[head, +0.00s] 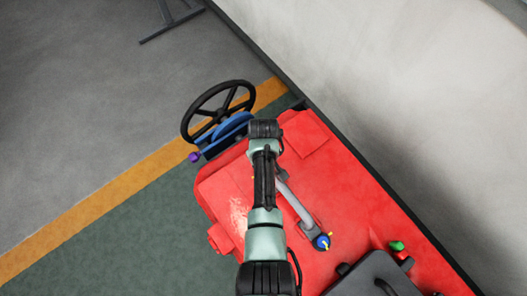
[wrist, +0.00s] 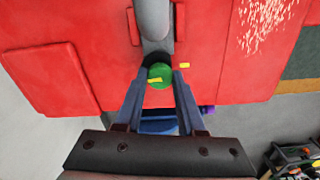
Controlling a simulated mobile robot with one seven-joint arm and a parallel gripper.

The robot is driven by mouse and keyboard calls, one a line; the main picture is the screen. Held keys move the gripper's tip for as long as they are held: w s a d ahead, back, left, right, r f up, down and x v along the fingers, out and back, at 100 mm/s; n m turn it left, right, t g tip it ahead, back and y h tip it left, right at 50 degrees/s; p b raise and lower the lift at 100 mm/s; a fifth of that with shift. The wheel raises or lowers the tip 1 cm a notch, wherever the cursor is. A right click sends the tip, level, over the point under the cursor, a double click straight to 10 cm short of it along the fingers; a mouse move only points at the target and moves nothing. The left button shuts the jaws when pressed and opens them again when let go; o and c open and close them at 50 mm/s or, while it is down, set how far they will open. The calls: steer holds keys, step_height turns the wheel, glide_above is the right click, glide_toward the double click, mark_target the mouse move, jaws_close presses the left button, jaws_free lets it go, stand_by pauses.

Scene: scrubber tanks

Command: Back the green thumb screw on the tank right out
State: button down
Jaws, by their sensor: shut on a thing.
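In the wrist view the green thumb screw (wrist: 160,76) shows its round head with a yellow mark on it. It sits at the end of a grey pipe on the red tank (wrist: 90,50). My gripper (wrist: 159,84) has its two blue fingers closed on the sides of the screw head. The screw's shaft is hidden below the head. In the head view my arm covers the screw and the gripper, and the red tank (head: 335,165) lies beneath the arm.
The grey pipe (head: 295,204) runs across the tank to a blue cap (head: 321,242). A black handwheel (head: 219,88) and purple knob (head: 194,157) stand off the tank's end. Another green part (head: 397,246) is at right. A pale wall (head: 430,100) runs alongside.

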steer(key=n, duration=0.4)
steer(key=shift+s+f+n, duration=0.25)
steer(key=shift+s+n, duration=0.05)
steer(key=n, duration=0.3)
steer(key=shift+n, duration=0.4)
steer(key=n, duration=0.4)
steer(key=shift+p, duration=0.3)
steer(key=shift+n, duration=2.2)
steer(key=c, duration=0.8)
jaws_free()
steer(key=shift+o, duration=1.2)
steer(key=shift+w, duration=0.15)
steer(key=shift+o, duration=0.3)
steer(key=shift+w+r, duration=0.1)
steer(key=shift+w, duration=0.05)
